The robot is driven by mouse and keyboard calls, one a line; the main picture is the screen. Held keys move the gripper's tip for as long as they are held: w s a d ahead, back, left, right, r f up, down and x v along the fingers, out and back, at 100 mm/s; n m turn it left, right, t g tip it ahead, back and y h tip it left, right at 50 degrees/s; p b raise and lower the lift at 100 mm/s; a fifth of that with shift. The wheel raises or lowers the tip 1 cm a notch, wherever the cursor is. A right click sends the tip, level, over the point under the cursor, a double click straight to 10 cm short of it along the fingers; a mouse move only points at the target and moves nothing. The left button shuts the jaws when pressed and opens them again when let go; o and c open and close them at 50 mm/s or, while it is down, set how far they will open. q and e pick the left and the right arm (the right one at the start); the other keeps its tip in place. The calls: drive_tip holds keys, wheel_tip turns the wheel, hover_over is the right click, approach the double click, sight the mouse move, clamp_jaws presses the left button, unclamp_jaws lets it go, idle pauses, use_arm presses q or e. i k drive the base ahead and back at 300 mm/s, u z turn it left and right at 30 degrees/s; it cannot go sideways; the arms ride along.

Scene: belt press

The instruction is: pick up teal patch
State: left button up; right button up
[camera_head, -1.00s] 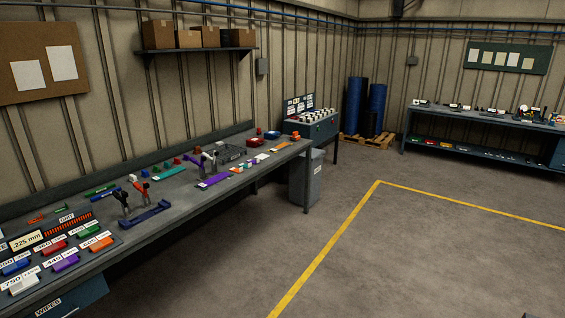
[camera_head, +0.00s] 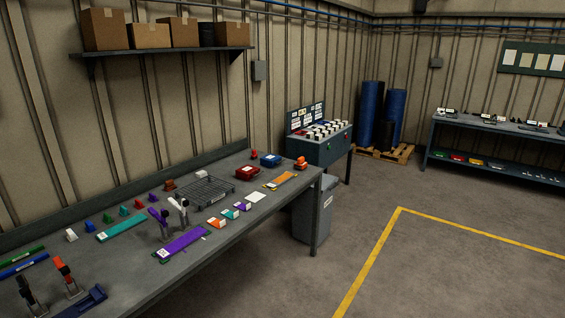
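A small teal patch (camera_head: 230,213) lies on the workbench, in a row between an orange patch (camera_head: 215,223) and a purple patch (camera_head: 242,206). It has a pale part, too small to make out. A longer flat teal strip (camera_head: 122,227) lies further left on the same bench, behind the upright tools. Neither of my grippers is in view.
The long grey workbench (camera_head: 262,208) runs along the left wall. A purple strip (camera_head: 182,244), upright purple and white handled tools (camera_head: 180,208), a wire rack (camera_head: 207,191) and a red block (camera_head: 247,173) surround the patches. Floor to the right is clear.

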sight(231, 214)
drive_tip(key=i, duration=3.1)
drive_tip(key=u, duration=1.85)
